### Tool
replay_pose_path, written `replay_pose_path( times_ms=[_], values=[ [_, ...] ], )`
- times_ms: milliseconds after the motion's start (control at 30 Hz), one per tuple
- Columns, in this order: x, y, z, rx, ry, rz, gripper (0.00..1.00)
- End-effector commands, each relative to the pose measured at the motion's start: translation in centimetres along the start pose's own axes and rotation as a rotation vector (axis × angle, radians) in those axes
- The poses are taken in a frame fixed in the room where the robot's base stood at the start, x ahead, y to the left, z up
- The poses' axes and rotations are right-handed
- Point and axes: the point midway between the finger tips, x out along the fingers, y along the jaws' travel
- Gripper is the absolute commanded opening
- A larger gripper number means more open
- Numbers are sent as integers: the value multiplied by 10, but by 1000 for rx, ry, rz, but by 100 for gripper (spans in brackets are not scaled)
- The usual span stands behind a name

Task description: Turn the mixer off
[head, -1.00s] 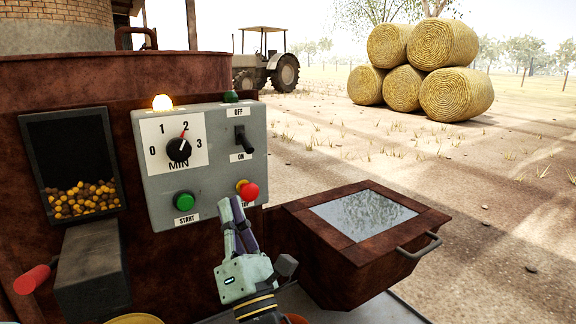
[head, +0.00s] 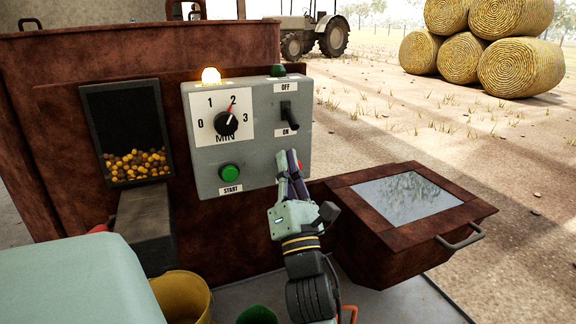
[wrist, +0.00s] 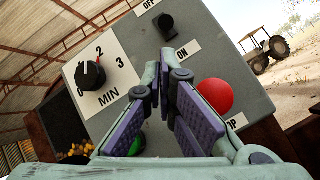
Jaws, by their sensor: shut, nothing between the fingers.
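The mixer's grey control panel (head: 205,165) faces me. Its lever switch (head: 289,112) is between the OFF label above and the ON label below, and tips down toward ON. The timer knob (head: 226,123) points near 2. The green START button (head: 230,173) is at the lower left. My gripper (head: 288,156) is shut and empty in front of the panel's lower right. I cannot tell whether it touches the panel.
An amber lamp (head: 211,76) glows on top of the panel; the green lamp (head: 278,70) looks dark. A rusty box with a handle (head: 400,210) stands right of my gripper. A yellow bucket (head: 183,297) is low in front. A feed window with pellets (head: 137,163) is at left.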

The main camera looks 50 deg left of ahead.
Motion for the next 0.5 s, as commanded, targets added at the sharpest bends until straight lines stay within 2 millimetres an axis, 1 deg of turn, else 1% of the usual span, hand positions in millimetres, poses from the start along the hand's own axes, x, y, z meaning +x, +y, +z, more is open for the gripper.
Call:
replay_pose_path(
  times_ms=[33, 200, 333, 500],
  values=[
    [14, 4, 2, 2, 3, 2, 0],
    [36, 2, 1, 1, 2, 1, 0],
    [45, 1, 1, 1, 0, 1, 0],
    [47, 0, 0, 1, 0, 0, 0]
  ],
)
